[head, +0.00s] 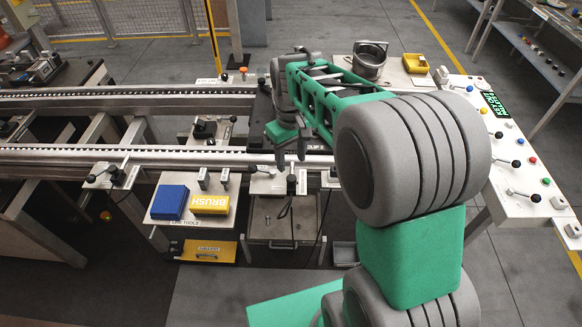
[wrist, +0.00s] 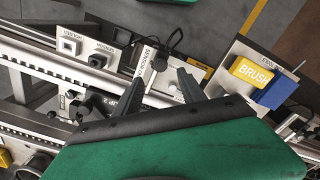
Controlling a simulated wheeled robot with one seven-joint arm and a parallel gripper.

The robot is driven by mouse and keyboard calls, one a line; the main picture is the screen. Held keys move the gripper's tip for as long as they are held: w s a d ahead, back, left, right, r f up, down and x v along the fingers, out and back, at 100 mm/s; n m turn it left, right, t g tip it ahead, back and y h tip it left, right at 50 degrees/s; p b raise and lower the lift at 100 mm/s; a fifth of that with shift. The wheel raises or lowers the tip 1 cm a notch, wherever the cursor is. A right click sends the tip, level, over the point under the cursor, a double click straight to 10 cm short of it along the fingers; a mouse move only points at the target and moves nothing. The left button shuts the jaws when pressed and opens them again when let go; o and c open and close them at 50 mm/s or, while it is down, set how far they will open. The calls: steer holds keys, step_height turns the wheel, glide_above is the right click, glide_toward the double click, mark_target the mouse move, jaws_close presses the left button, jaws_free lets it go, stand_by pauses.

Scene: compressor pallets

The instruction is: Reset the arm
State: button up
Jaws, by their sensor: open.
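My arm extends from the lower right of the head view across the conveyor, its grey and green links hiding part of it. My gripper (head: 291,160) points down near the front rail of the conveyor. It also shows in the wrist view (wrist: 200,78), where its two dark fingers stand apart. The gripper is open, and I see nothing held between the fingers.
The conveyor (head: 110,155) runs across the left and middle. A small shelf holds a blue block (head: 170,202) and a yellow brush block (head: 210,204). A control panel (head: 520,170) with levers and buttons is at right. A metal pot (head: 370,62) and yellow tray (head: 416,63) sit behind.

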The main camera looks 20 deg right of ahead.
stand_by(0.4)
steer(key=shift+w+m, duration=0.35)
steer(key=shift+m, duration=0.25)
steer(key=s+f+m, duration=0.2)
steer(key=s+f, duration=0.2)
steer(key=s, duration=0.8)
step_height(320, 180, up, 8)
steer(key=s+t, duration=0.2)
steer(key=t, duration=0.1)
steer(key=shift+s+a+t, duration=0.15)
steer(key=shift+a+t, duration=0.15)
steer(key=shift+a, duration=0.1)
